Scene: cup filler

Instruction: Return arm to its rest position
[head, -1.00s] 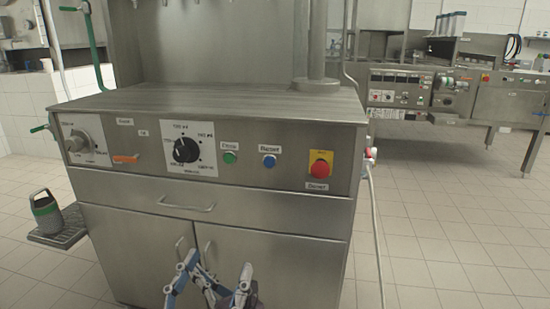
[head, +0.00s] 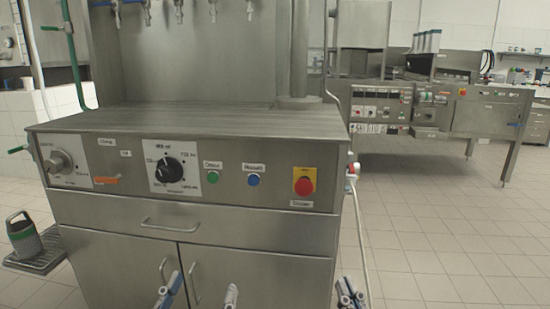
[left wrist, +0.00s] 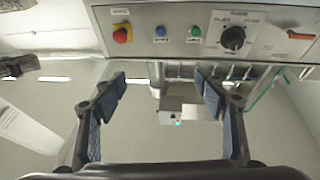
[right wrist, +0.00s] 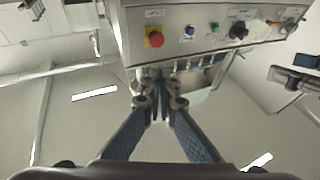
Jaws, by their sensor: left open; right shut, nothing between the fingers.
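My left gripper (head: 200,292) is low in the head view, in front of the steel machine's doors, with its two fingers apart. In the left wrist view its fingers (left wrist: 160,88) stand wide open with nothing between them. My right gripper (head: 349,290) is at the bottom of the head view, to the right of the cabinet's doors. In the right wrist view its fingertips (right wrist: 160,88) meet and hold nothing. The lower parts of both grippers are cut off in the head view.
The steel machine (head: 190,222) stands ahead, with a dial (head: 169,169), a green button (head: 213,177), a blue button (head: 253,180) and a red emergency button (head: 304,187). A dark green-banded container (head: 23,240) stands on a side tray (head: 50,251). Floor at right is open.

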